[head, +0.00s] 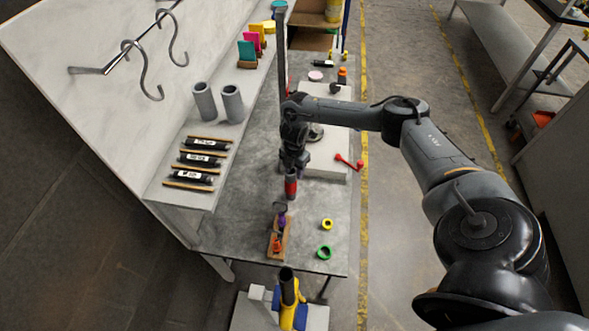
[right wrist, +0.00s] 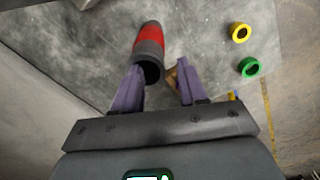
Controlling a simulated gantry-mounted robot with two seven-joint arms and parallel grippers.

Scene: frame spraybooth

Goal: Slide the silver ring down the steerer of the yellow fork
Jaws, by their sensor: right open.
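The yellow fork (head: 300,309) is at the bottom of the head view, beyond the bench's front edge. Its dark steerer (head: 288,286) points up. I cannot pick out the silver ring in either view. My right gripper (right wrist: 158,66) has its purple fingers apart, with nothing gripped between them. In the head view its arm reaches over the bench, well above the fork in the picture. A grey tube with a red band (right wrist: 150,38) is just beyond the fingers; it also shows in the head view (head: 291,184). My left gripper is not in view.
A wooden holder (head: 271,248) with purple and orange pieces is near the bench front. A yellow ring (head: 327,224) and a green ring (head: 324,252) lie right of it.

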